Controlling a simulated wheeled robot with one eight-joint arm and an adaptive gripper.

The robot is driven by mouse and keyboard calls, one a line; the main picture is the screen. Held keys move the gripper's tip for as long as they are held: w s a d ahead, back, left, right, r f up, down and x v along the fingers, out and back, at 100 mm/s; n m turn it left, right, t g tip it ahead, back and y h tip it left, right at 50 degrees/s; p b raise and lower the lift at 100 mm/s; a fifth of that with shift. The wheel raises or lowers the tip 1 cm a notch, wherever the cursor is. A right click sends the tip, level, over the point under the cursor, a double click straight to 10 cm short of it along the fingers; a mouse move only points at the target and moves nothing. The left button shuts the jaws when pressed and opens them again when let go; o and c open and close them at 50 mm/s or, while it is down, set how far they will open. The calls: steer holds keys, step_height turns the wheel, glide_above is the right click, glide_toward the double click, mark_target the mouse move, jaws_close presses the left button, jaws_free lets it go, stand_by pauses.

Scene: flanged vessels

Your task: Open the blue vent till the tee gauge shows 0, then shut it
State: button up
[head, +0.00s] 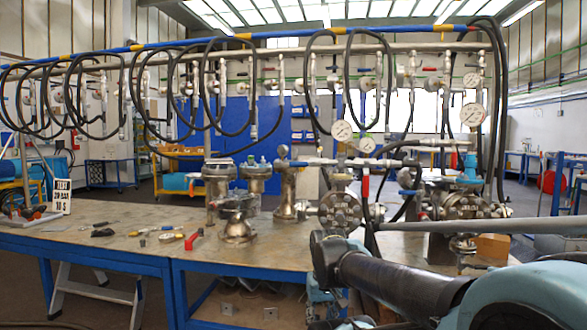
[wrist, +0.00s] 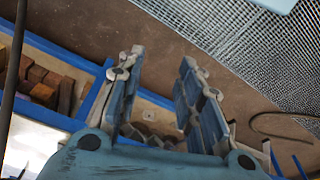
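A small blue lever (head: 408,192), which looks like the blue vent, sits among the fittings between two flanged vessels on the bench. A red lever (head: 366,187) hangs to its left. Two round white gauges, one at left (head: 341,130) and one lower (head: 367,145), stand above the left vessel (head: 340,210). Two more gauges (head: 473,114) are at the right; I cannot tell which is the tee gauge, and the readings are too small to read. My gripper (wrist: 160,68) is open and empty in the wrist view, away from the vent. In the head view its fingers are not visible.
The metal-topped bench (head: 120,222) carries loose tools and a red-handled piece (head: 193,239). Black hoses (head: 210,90) loop from an overhead pipe. A grey bar crosses in front of the right vessel (head: 465,208). In the wrist view, wooden blocks (wrist: 45,85) and grey mesh (wrist: 235,45) lie near the blue frame.

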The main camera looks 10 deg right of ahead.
steer(key=shift+o, duration=0.6)
steer(key=shift+w+d, duration=0.15)
steer(key=shift+d, duration=0.15)
steer(key=shift+s+r, duration=0.2)
steer(key=shift+s, duration=0.05)
steer(key=w+d+r+n+h, duration=0.3)
steer(key=w+d+r+h, duration=0.1)
steer(key=w+r, duration=0.6)
steer(key=n+t+h, duration=0.4)
steer(key=t+h, duration=0.1)
steer(key=h, duration=0.6)
glide_toward(294, 164)
steer(key=x, duration=1.2)
steer(key=shift+f, duration=0.1)
jaws_close()
